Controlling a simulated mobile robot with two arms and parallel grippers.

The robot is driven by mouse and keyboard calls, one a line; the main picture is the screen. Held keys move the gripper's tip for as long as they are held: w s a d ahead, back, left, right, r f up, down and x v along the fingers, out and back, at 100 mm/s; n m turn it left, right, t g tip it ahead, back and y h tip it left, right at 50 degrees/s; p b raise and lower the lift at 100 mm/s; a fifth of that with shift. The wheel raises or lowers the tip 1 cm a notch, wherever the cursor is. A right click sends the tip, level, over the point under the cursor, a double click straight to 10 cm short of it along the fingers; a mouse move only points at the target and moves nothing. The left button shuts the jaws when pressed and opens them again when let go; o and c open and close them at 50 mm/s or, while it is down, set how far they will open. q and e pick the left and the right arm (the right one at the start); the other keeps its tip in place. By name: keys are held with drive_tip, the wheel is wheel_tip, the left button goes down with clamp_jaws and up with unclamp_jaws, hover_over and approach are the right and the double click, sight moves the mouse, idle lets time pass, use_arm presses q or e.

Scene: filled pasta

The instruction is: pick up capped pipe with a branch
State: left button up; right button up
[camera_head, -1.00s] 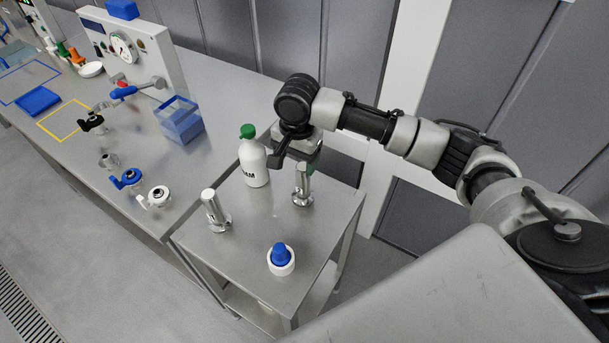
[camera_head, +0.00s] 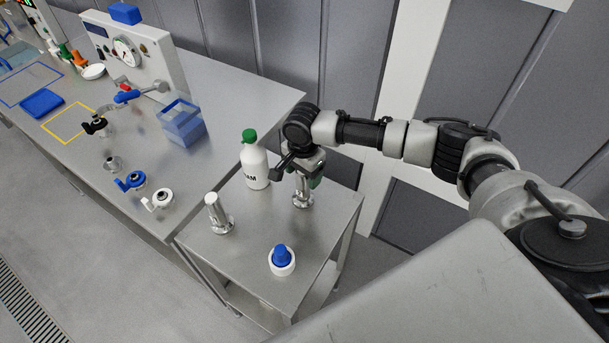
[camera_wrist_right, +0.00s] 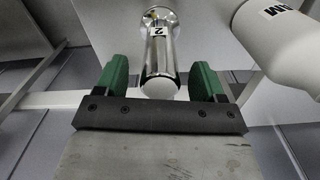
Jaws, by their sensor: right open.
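Two shiny metal pipes stand upright on the small steel table. The rear pipe (camera_head: 302,198) is partly hidden by my right gripper (camera_head: 306,178). In the right wrist view the pipe (camera_wrist_right: 160,55) is a smooth cylinder with a flange at its far end and a label "2". My right gripper (camera_wrist_right: 161,78) is open there, with one green finger on each side of the pipe and a visible gap to both. The other pipe (camera_head: 217,214) stands to the front left. I cannot make out a branch clearly on either pipe. My left gripper is not in view.
A white bottle with a green cap (camera_head: 254,160) stands close left of the gripper. A white pot with a blue top (camera_head: 281,260) stands near the front. A long bench (camera_head: 235,100) at left holds valves, a blue box (camera_head: 182,123) and a gauge unit (camera_head: 140,50).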

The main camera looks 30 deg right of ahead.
drive_tip(key=shift+f, duration=0.7)
drive_tip(key=c, duration=1.1)
drive_tip(key=shift+r, duration=0.1)
drive_tip(key=shift+c, duration=0.8)
drive_tip(key=shift+r, duration=0.1)
